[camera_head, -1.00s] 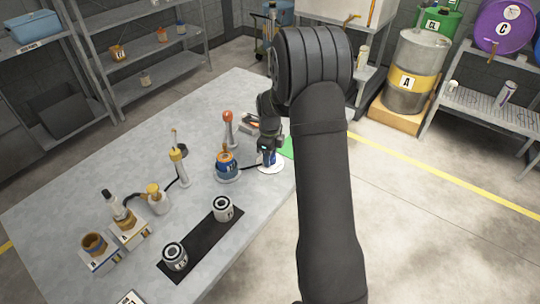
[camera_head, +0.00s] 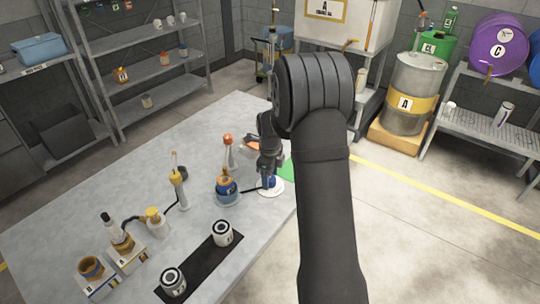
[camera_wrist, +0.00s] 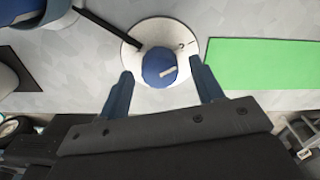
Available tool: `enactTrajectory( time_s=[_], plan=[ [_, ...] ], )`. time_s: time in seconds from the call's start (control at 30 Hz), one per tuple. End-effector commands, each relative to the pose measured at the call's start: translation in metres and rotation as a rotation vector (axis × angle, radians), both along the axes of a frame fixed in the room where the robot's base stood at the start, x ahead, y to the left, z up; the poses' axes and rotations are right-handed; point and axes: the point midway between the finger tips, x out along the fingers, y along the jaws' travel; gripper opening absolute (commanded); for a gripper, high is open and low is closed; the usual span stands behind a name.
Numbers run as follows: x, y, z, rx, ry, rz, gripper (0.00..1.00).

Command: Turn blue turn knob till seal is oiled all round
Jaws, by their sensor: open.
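The blue turn knob (camera_wrist: 158,68) with a pale pointer mark sits on a round white plate (camera_wrist: 134,47). In the head view the knob (camera_head: 269,182) is partly hidden under my gripper (camera_head: 268,166). In the wrist view my gripper (camera_wrist: 162,72) is open, with one finger on each side of the knob. Gaps show between the fingers and the knob. A dark hose runs from the plate to a blue and orange device (camera_head: 227,190) on its left. I cannot make out the seal or any oil on it.
A green mat (camera_wrist: 262,62) lies right of the plate. Two white cans rest on a black strip (camera_head: 203,262) nearer the front.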

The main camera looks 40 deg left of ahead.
Motion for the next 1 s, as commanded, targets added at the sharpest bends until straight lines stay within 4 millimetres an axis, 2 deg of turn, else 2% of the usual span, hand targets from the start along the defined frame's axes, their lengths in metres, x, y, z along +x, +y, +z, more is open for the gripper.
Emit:
enactTrajectory(
  time_s=[0.4,0.6,0.8,1.0],
  plan=[
    [0.0,0.001,0.101,0.004,-0.003,0.0,0.6],
    [0.0,0.0,0.139,0.003,-0.002,0.0,0.6],
    [0.0,0.0,0.157,0.0,0.0,0.0,0.6],
    [0.0,0.0,0.159,0.0,0.0,-0.001,0.6]
  ],
)
